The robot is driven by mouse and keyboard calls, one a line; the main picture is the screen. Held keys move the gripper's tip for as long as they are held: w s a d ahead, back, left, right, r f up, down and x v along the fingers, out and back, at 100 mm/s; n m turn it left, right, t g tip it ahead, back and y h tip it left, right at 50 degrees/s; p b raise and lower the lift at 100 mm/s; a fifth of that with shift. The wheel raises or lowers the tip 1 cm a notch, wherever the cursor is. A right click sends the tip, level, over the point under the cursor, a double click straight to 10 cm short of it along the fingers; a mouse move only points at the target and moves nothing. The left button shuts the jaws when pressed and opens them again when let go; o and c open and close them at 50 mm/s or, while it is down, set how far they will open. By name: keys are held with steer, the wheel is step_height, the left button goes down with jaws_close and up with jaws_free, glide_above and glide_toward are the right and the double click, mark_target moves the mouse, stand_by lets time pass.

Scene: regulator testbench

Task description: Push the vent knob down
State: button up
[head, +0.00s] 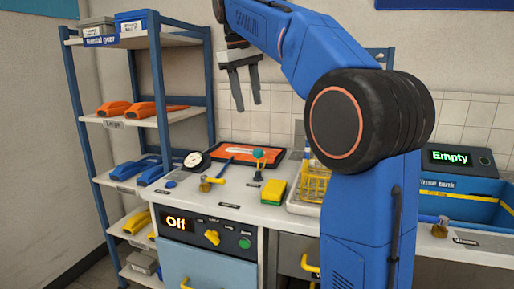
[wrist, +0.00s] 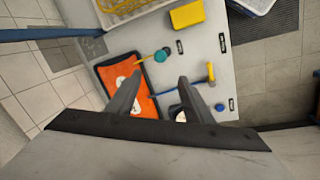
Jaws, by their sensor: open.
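My gripper (head: 248,103) is open and empty, high above the bench in the head view. Its two fingers (wrist: 160,79) also show in the wrist view, pointing down over the bench top. A teal round knob (head: 257,154) stands on a thin stem near the orange mat; it shows in the wrist view (wrist: 162,55) beyond the fingertips. A small low blue knob (head: 171,184) sits at the bench's left front, also in the wrist view (wrist: 219,107). I cannot read which is the vent knob. My gripper touches neither.
The panel below reads Off (head: 176,222). A shelf rack (head: 164,120) rises at left. A yellow rack (head: 316,184) stands right.

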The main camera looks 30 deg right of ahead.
mark_target(258, 153)
steer(key=x, duration=1.7)
steer(key=shift+s+d, duration=0.1)
